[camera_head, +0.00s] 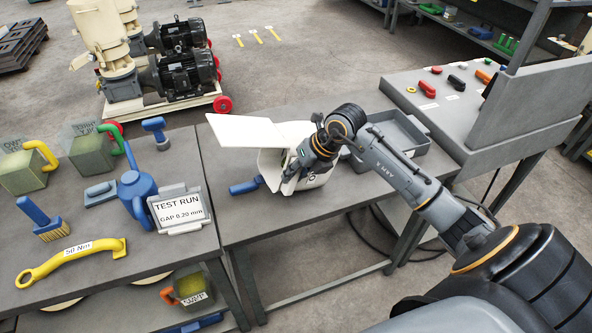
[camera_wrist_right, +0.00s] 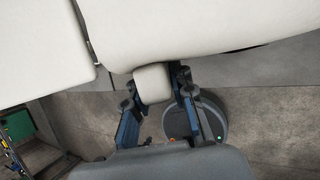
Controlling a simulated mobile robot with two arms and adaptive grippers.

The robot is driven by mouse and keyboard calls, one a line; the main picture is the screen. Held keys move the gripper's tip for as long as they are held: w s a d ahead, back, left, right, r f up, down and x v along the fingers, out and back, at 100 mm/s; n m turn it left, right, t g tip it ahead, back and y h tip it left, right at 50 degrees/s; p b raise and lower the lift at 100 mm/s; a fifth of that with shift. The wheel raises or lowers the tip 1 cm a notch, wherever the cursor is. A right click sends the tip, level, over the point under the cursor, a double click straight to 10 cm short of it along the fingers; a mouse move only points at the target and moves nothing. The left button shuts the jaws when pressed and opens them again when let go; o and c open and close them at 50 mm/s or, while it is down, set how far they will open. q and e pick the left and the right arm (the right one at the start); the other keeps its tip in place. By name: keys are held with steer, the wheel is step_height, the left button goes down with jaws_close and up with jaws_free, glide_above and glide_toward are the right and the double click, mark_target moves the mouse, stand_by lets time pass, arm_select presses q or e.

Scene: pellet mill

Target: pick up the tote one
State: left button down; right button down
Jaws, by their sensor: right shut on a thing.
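The white tote (camera_head: 270,135) stands on the middle grey table, with its flat white lid flap (camera_head: 240,130) sticking out to the left. My right gripper (camera_head: 300,172) is at the tote's near side, and the arm covers part of the tote. In the right wrist view, the tote's white body (camera_wrist_right: 190,25) fills the top. My right gripper (camera_wrist_right: 155,92) is shut on a small white block-like part (camera_wrist_right: 152,84) that joins the tote. I cannot tell whether the tote is clear of the table. My left gripper is not in view.
A grey tray (camera_head: 405,135) sits right of the tote. A blue-handled tool (camera_head: 246,186) lies left of it. A control panel table (camera_head: 450,105) stands right.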

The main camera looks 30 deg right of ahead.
steer(key=shift+w+r, duration=0.1)
steer(key=shift+r, duration=0.3)
steer(key=r, duration=0.1)
steer(key=b, duration=0.1)
steer(key=r+b, duration=0.1)
steer(key=shift+s+a+r, duration=0.1)
steer(key=shift+s+r, duration=0.15)
steer(key=shift+r, duration=0.1)
steer(key=s+a+r+b, duration=0.1)
steer(key=s+a+r, duration=0.2)
steer(key=s, duration=0.3)
steer(key=s+a+r+b, duration=0.2)
steer(key=s+a+r, duration=0.1)
steer(key=s+r, duration=0.3)
steer(key=shift+a+r, duration=0.15)
steer(key=shift+a, duration=0.2)
steer(key=c, duration=1.8)
jaws_free()
steer(key=shift+w, duration=0.1)
jaws_close()
